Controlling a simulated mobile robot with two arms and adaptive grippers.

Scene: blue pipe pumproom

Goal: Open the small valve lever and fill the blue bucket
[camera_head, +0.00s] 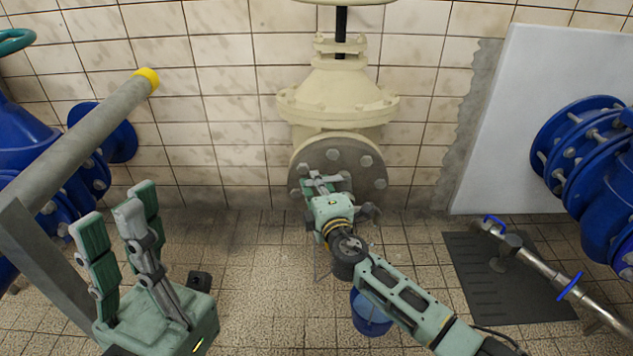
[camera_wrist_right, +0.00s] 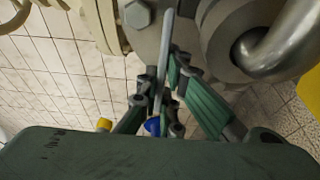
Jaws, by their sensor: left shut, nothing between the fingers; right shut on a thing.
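My right gripper (camera_head: 318,184) is at the front of the round grey flange (camera_head: 372,178) below the cream valve. In the right wrist view its fingers (camera_wrist_right: 163,98) are shut around a thin grey lever (camera_wrist_right: 167,45), which looks like the small valve lever. A bent steel spout (camera_wrist_right: 285,50) is beside it. The blue bucket (camera_head: 367,318) stands on the floor, partly hidden by my right arm; its inside and any water cannot be made out. My left gripper (camera_head: 118,208) is shut and empty at the lower left, far from the valve.
A grey rail with a yellow cap (camera_head: 146,78) rises at the left, near my left gripper. Blue flanged pipes (camera_head: 583,150) stand at the right. A steel pipe with blue levers (camera_head: 540,265) is above a dark mat (camera_head: 470,262). Tiled floor is clear between the grippers.

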